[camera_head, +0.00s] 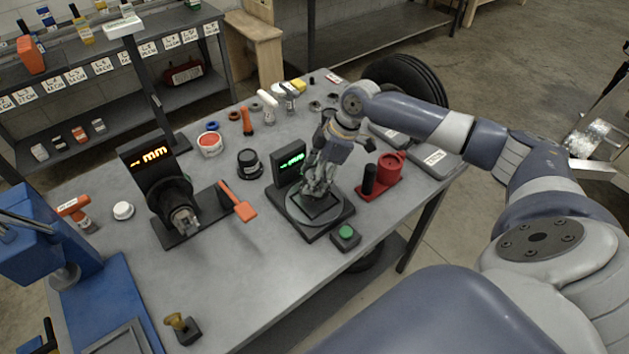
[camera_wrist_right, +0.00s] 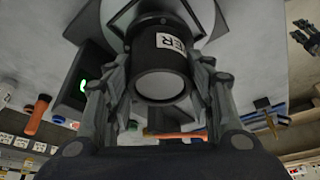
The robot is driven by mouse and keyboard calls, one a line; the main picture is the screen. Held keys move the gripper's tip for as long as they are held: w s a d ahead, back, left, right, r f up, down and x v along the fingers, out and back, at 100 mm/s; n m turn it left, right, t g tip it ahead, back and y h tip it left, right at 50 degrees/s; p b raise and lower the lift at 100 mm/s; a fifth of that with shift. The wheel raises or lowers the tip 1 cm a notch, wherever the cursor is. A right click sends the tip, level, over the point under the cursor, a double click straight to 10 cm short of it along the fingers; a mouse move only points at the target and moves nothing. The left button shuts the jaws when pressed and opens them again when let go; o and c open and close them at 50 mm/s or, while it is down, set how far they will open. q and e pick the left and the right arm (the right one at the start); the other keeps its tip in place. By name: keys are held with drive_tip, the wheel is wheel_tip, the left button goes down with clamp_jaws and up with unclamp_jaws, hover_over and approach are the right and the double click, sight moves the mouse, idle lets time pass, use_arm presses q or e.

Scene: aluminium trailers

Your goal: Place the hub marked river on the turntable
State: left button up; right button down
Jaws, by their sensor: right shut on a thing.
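My right gripper (camera_head: 318,190) is over the turntable (camera_head: 293,212), a dark square base with a round plate and a green-lit display. In the right wrist view the gripper (camera_wrist_right: 160,95) is shut on a dark cylindrical hub (camera_wrist_right: 147,45) with a pale round end. Its white label shows only the letters "ER"; the rest is turned out of sight. The turntable plate (camera_wrist_right: 205,15) shows close behind the hub. Whether the hub touches the plate I cannot tell. In the head view the gripper mostly hides the hub. My left gripper is not in view.
Left of the turntable stand another dark hub-like part (camera_head: 249,163), an orange-handled tool (camera_head: 238,202) and a gauge with an orange display (camera_head: 146,157). A green button box (camera_head: 345,237) is in front, a red fixture (camera_head: 390,168) to the right. The front table middle is clear.

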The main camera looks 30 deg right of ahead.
drive_tip(key=shift+w+f+p, duration=0.1)
drive_tip(key=shift+f+p, duration=0.3)
wheel_tip(320, 180, down, 2)
drive_tip(key=shift+p, duration=0.4)
drive_tip(key=shift+f, duration=0.3)
drive_tip(key=c, duration=0.7)
unclamp_jaws()
drive_tip(key=shift+f, duration=0.1)
drive_tip(key=shift+c, duration=0.2)
